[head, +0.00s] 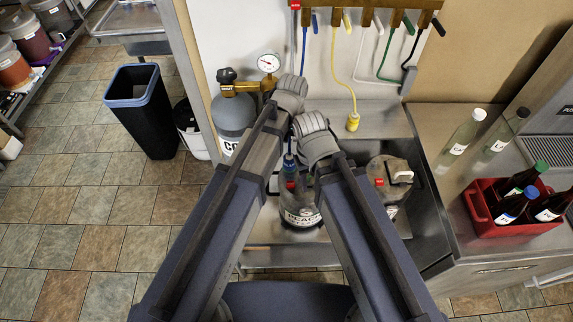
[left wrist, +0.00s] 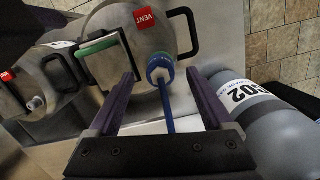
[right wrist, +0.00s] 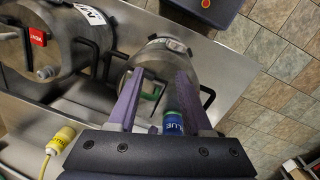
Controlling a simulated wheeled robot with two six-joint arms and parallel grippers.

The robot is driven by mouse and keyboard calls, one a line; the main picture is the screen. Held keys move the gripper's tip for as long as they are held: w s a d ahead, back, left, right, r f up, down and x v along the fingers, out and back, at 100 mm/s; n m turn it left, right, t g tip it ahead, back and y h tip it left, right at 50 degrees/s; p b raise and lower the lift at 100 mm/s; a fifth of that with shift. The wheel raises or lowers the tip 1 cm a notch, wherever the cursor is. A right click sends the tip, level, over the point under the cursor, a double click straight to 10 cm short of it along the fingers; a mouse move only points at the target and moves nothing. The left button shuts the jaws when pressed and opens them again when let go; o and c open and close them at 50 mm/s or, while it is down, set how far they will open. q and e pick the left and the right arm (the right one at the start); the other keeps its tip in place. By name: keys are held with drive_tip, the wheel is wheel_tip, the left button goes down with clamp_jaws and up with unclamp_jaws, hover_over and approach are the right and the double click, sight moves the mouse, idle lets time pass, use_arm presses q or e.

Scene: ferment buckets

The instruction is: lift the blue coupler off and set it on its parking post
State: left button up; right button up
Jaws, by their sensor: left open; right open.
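In the left wrist view the coupler (left wrist: 160,68) stands at the keg lid's edge, near a red VENT tag (left wrist: 144,18). My left gripper (left wrist: 162,84) is open, its fingers on either side of the coupler and hose with gaps. In the right wrist view the coupler (right wrist: 172,124) shows near the right finger of my right gripper (right wrist: 161,74), which is open and empty. In the head view my arms hide both grippers' fingers. I cannot identify the parking post.
A second keg (head: 377,178) stands to the right. A grey CO2 cylinder (head: 231,115) stands at left. A red bottle crate (head: 515,229) sits on the right counter.

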use_arm(q)
wheel_tip(320, 180, down, 2)
drive_tip(key=shift+a+b, duration=0.1)
drive_tip(key=shift+b, duration=0.4)
use_arm(e)
drive_tip(key=shift+w+a+f, duration=0.1)
drive_tip(key=shift+a+f, duration=0.1)
drive_tip(key=shift+f, duration=0.8)
use_arm(q)
drive_tip(key=shift+s+f+b, duration=0.1)
drive_tip(key=shift+f+b, duration=0.25)
use_arm(e)
drive_tip(key=shift+f, duration=0.35)
use_arm(q)
drive_tip(key=shift+r, duration=0.1)
use_arm(e)
drive_tip(key=shift+r, duration=0.1)
use_arm(q)
clamp_jaws()
